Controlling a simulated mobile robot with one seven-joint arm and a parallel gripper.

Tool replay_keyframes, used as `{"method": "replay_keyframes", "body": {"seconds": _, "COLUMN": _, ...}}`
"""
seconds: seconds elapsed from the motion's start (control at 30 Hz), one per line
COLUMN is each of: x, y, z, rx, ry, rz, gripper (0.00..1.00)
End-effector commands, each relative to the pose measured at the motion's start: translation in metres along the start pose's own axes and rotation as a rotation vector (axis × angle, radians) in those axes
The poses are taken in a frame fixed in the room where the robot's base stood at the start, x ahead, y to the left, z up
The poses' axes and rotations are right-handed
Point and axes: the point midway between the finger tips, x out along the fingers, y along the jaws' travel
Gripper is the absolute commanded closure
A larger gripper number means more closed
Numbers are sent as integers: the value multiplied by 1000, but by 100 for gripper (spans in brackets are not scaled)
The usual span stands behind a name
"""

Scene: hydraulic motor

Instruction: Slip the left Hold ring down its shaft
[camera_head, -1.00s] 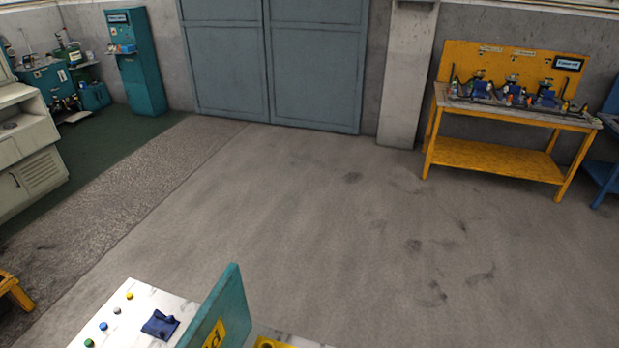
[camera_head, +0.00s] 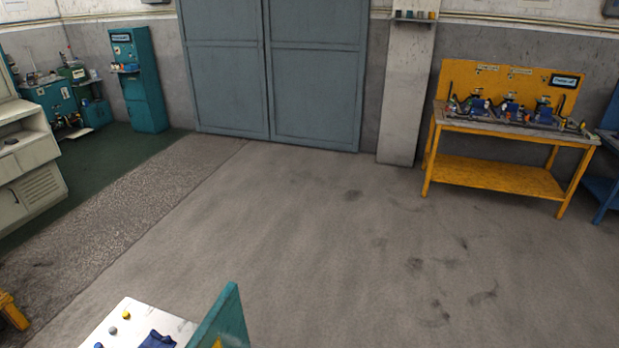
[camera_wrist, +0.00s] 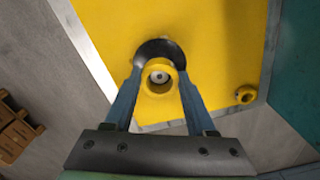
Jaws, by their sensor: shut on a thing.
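In the wrist view my gripper (camera_wrist: 159,74) has its two blue fingers closed on the sides of a yellow ring (camera_wrist: 160,92), which I take to be the left Hold ring. A pale grey round end, apparently the shaft (camera_wrist: 159,76), shows in the middle of the ring. A dark rounded shape lies just beyond the ring, between the fingertips; I cannot tell what it is. How high the ring sits on the shaft cannot be told from this angle. A second, smaller-looking yellow ring (camera_wrist: 245,95) stands to the right. My gripper is not in the head view.
A yellow plate (camera_wrist: 215,45) lies beneath the rings, with a teal panel (camera_wrist: 298,75) to its right. The head view shows a white bench top (camera_head: 128,325) at lower left beside a teal panel (camera_head: 222,318). A yellow workbench (camera_head: 500,180) stands far right; open floor lies between.

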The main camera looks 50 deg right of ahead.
Motion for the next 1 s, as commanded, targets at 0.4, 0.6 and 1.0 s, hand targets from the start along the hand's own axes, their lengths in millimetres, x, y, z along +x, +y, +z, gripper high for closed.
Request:
{"method": "replay_keyframes", "body": {"seconds": 0.4, "x": 14, "y": 0, "z": 0, "rx": 0, "ry": -1, "rz": 1, "gripper": 95}}
{"method": "replay_keyframes", "body": {"seconds": 0.6, "x": 16, "y": 0, "z": 0, "rx": 0, "ry": -1, "rz": 1, "gripper": 95}}
{"method": "replay_keyframes", "body": {"seconds": 1.0, "x": 16, "y": 0, "z": 0, "rx": 0, "ry": 0, "rz": 0, "gripper": 9}}
